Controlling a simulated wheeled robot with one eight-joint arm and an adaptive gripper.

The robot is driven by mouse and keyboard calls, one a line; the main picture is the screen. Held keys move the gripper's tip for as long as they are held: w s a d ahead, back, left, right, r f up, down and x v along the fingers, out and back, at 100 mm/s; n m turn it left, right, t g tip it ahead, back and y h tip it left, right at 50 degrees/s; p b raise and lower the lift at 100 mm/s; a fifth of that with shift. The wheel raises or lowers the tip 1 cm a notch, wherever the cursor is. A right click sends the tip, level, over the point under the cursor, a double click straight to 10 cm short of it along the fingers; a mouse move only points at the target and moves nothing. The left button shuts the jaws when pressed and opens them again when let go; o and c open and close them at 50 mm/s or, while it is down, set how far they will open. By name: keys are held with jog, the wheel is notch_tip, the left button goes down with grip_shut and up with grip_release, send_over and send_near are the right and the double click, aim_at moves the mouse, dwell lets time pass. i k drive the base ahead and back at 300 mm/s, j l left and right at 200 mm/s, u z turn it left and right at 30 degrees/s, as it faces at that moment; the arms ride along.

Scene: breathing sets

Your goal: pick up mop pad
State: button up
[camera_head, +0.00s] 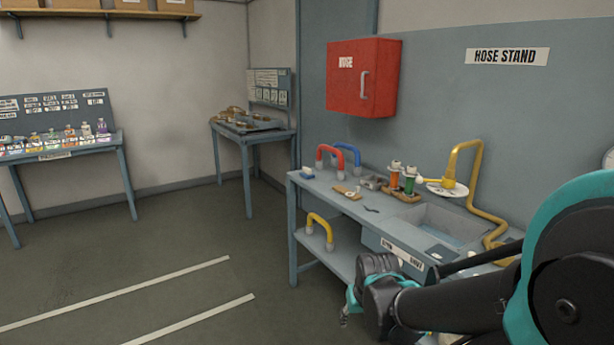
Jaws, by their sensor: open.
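I cannot clearly pick out a mop pad. A small blue and white block (307,173) lies at the left end of the hose stand bench (358,207); it is too small to tell if it is the pad. My gripper (346,315) is low at the front of the bench, apart from the block. It is open and seems empty, and its fingers are small and partly hidden by my wrist. My arm hides the bench's right end.
The bench holds red and blue hose loops (335,152), green and orange bottles (401,178), a yellow pipe (479,180) and a sink (440,221). A yellow loop (320,228) stands on the lower shelf. A red cabinet (364,78) hangs above. Floor at left is clear.

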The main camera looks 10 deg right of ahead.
aim_at(306, 174)
jog(key=i+j+z, duration=0.25)
jog(key=i+j, duration=0.3)
jog(key=i, duration=0.2)
jog(key=i+j+z, duration=0.25)
jog(key=i+j, duration=0.45)
